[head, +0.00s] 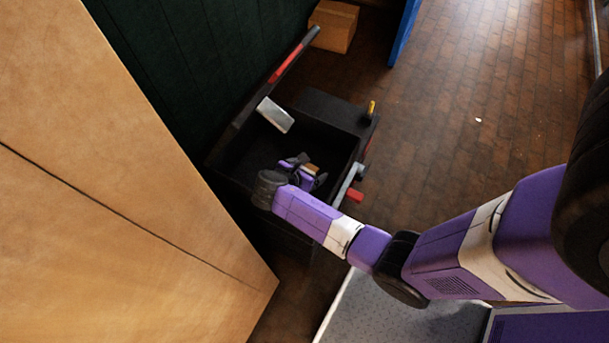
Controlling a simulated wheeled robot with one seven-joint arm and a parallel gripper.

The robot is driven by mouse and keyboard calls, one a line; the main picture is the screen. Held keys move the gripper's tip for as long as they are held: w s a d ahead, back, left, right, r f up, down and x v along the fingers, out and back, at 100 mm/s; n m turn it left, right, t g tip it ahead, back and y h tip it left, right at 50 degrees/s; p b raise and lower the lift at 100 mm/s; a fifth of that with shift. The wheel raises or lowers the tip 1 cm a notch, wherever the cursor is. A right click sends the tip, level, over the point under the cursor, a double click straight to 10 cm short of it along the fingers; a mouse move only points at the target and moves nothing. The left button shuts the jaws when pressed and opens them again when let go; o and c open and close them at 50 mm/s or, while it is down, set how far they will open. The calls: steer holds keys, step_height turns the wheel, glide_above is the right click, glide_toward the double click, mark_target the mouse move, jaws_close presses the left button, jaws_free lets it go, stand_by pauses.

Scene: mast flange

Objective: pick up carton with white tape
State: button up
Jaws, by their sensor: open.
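My gripper (309,170) reaches down into a black open-topped bin, near its right side. It is open. A small orange-brown thing (312,168) shows at the jaws, mostly hidden by the gripper; it may be a carton, but I cannot tell whether it bears white tape or whether the jaws touch it. A larger brown cardboard box (333,27) sits on the floor beyond the bin, with no white tape that I can make out.
The black bin (345,112) has a pale grey block (275,114) at its far left. A red-and-grey handled tool (294,54) lies along its left edge. Another red-handled tool (350,186) is on the right. A large wooden panel (120,190) stands close on the left. Brick floor (460,120) at right is clear.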

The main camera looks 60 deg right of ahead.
steer(key=shift+d+f, duration=0.15)
steer(key=shift+d, duration=0.05)
jaws_close()
stand_by(0.3)
